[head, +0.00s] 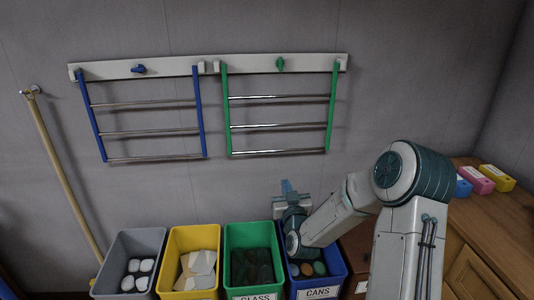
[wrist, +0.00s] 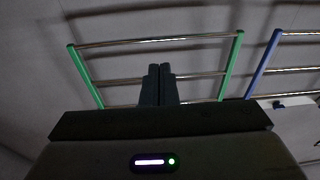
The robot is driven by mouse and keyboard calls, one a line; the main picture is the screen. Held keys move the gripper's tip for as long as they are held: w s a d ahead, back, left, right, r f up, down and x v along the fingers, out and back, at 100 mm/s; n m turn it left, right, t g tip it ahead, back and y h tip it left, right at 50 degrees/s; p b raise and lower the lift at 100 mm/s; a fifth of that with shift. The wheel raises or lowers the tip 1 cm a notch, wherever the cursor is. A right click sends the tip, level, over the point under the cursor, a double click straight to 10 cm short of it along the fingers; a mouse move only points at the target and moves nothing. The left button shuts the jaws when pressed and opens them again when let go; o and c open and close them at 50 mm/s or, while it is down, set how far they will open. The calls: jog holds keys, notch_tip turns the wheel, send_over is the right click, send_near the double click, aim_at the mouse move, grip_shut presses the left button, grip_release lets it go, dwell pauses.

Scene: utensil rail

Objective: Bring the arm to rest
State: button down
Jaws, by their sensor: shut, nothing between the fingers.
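My gripper (head: 286,187) is at the end of my arm, above the blue bin (head: 323,283) and below the right end of the green rack (head: 279,125). In the wrist view my gripper's two fingers (wrist: 158,77) lie side by side, shut, with nothing between them. The green rack (wrist: 230,65) shows behind the fingers there, apart from them as far as I can tell. My arm reaches in from the lower right in the head view.
A blue rack (head: 140,132) hangs left of the green one. Grey (head: 110,265), yellow (head: 172,265) and green (head: 232,262) bins stand below, holding items. A pole (head: 65,170) leans at the left wall. A wooden cabinet (head: 495,235) at right bears small coloured boxes (head: 477,181).

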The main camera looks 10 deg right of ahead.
jog(key=s+r+g+p, duration=0.3)
jog(key=s+r+g, duration=0.2)
jog(key=s, duration=0.7)
jog(key=s+r+g+p, duration=0.4)
jog(key=s+r+g, duration=0.1)
jog(key=s, duration=0.7)
jog(key=s+r+m+g+p, duration=0.1)
jog(key=s+r+g+p, duration=0.3)
jog(key=s, duration=0.8)
jog(key=r+g, duration=0.1)
jog(key=g, duration=0.1)
jog(key=shift+s+d+r+g+h, duration=0.2)
jog(key=shift+s+d+g+h, duration=0.1)
jog(key=shift+s+d+g, duration=0.1)
